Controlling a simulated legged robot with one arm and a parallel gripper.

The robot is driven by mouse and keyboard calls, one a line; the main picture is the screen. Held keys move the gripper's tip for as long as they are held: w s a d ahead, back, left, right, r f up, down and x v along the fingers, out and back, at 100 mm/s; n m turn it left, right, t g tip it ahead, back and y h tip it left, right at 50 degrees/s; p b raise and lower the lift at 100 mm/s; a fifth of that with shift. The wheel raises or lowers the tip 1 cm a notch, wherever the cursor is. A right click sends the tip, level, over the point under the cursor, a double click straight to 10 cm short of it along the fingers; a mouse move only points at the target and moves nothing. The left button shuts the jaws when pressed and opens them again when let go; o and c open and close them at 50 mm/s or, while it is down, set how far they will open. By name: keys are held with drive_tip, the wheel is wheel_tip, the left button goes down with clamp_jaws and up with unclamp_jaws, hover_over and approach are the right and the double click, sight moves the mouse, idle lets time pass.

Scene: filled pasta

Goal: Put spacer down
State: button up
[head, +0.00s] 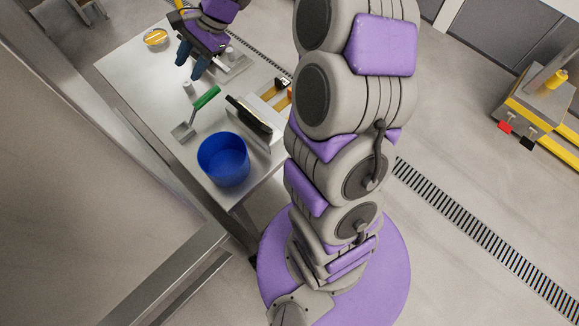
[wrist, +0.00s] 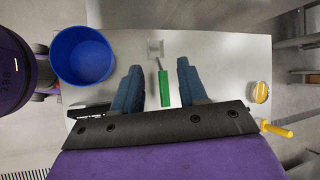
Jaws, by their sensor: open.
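My gripper (head: 191,61) is open above the far part of the metal table (head: 128,72). Its two blue fingers stand apart in the wrist view (wrist: 160,68), with nothing held between them. I cannot tell for sure which thing is the spacer. A small pale cylinder (head: 188,87) stands on the table just below the fingers in the head view. Another small pale piece (head: 229,52) shows beside the gripper, by a flat grey plate (head: 236,71). The wrist view shows the green handle (wrist: 164,88) of a scraper in the gap between the fingers, farther down on the table.
A blue bucket (head: 223,160) stands at the table's near end. The scraper's green handle (head: 206,97) lies near a dark-edged fixture (head: 249,115). A round yellow-orange item (head: 155,37) sits at the far corner. The table's left side is mostly clear.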

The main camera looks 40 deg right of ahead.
drive_tip(key=s+a+r+n+g+h, duration=0.15)
drive_tip(key=s+n, duration=0.25)
drive_tip(key=s, duration=0.5)
drive_tip(key=s+a+r+n+g+h, duration=0.15)
drive_tip(key=s+n, duration=0.25)
drive_tip(key=s, duration=0.5)
drive_tip(key=s+d+f+n+h, duration=0.1)
drive_tip(key=s+d+n+h, duration=0.1)
drive_tip(key=s, duration=0.7)
drive_tip(key=s+d+f+n+h, duration=0.2)
drive_tip(key=s+d+n, duration=0.1)
drive_tip(key=s, duration=0.6)
drive_tip(key=shift+d+n, duration=0.3)
